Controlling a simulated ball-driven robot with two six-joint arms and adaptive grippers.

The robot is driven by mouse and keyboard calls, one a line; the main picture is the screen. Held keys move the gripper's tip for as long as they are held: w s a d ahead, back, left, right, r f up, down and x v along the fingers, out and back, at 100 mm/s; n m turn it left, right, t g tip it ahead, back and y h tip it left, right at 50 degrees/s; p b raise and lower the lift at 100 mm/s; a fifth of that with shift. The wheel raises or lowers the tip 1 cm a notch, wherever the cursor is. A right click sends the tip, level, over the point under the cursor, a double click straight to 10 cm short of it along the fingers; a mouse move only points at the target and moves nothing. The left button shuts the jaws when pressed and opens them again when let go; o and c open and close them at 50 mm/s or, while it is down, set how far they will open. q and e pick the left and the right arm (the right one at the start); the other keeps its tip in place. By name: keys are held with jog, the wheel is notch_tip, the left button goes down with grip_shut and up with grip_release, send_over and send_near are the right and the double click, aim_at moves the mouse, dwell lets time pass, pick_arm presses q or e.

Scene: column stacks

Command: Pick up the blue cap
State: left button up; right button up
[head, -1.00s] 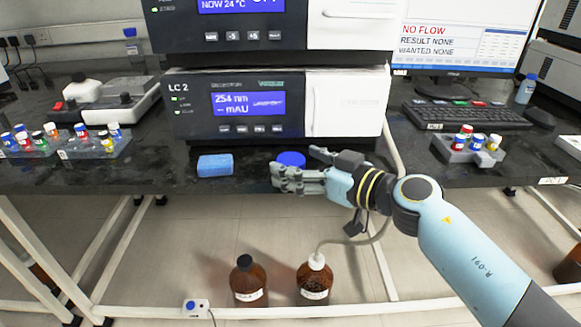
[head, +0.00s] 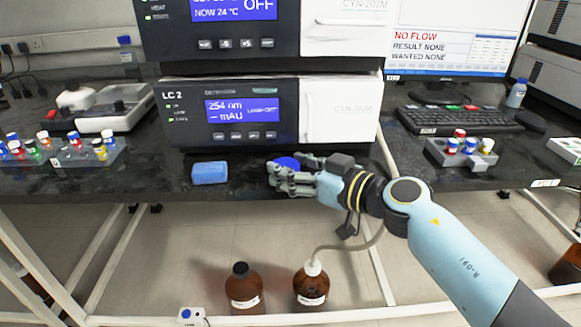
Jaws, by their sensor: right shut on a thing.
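The blue cap (head: 285,162) is at the front of the dark bench, below the LC 2 unit. Its lower part is hidden behind my fingers. My right gripper (head: 287,172) is shut on the cap, with fingers in front of it and at its right side. I cannot tell whether the cap is clear of the bench top. My left gripper is not in view.
A blue sponge (head: 209,173) lies left of the cap. The LC 2 unit (head: 290,160) stands close behind. Vial racks (head: 92,158) are at left, another rack (head: 452,163) at right. Two brown bottles (head: 244,290) stand below the bench, with a tube from one.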

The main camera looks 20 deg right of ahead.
jog(key=shift+r+p, duration=0.3)
jog(key=shift+r, duration=0.2)
jog(key=shift+r+p, duration=0.4)
jog(key=shift+r, duration=0.1)
jog(key=f+v, duration=0.2)
jog(key=v, duration=1.5)
jog(key=shift+s+d+f, duration=0.3)
jog(key=shift+s+f, duration=0.25)
jog(key=shift+f, duration=0.1)
jog(key=shift+r+p, duration=0.75)
jog(key=shift+p, duration=0.45)
jog(key=shift+f, duration=0.1)
